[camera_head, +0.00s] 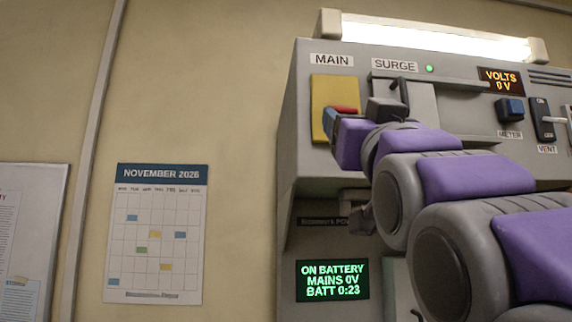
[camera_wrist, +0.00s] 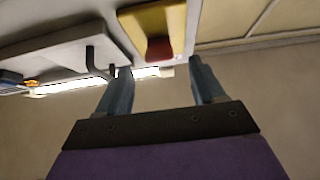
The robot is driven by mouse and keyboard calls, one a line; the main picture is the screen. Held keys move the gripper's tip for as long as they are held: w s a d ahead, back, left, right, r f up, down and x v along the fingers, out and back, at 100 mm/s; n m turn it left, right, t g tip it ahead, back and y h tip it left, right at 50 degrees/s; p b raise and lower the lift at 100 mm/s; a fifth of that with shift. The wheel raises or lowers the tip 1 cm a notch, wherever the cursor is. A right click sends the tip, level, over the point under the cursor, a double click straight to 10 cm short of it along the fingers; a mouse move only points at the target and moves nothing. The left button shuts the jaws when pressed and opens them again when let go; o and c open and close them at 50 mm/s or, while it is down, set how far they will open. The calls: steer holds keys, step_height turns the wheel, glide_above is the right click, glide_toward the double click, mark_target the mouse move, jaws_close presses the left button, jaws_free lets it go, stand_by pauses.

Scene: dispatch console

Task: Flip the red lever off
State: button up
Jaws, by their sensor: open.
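The red lever (camera_head: 345,110) shows as a small red piece on a yellow plate (camera_head: 321,100) under the MAIN label, at the console's left. My gripper's wrist and arm hide part of the plate. In the wrist view the red lever (camera_wrist: 160,48) stands out from the yellow plate (camera_wrist: 160,18), beyond my fingers and between them in the picture. My gripper (camera_wrist: 160,72) is open, its two blue-grey fingers spread apart with nothing between them. In the head view my gripper (camera_head: 329,119) is right at the lever; I cannot tell whether it touches.
The SURGE panel (camera_head: 421,105) with a dark hooked handle (camera_wrist: 92,62) is just right of the yellow plate in the head view. A blue METER knob (camera_head: 511,110) and VENT switch (camera_head: 542,119) are farther right. A green-lettered screen (camera_head: 332,281) is below.

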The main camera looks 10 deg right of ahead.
steer(key=p+v, duration=0.1)
steer(key=v, duration=1)
steer(key=shift+s+f, duration=0.2)
steer(key=shift+f, duration=0.05)
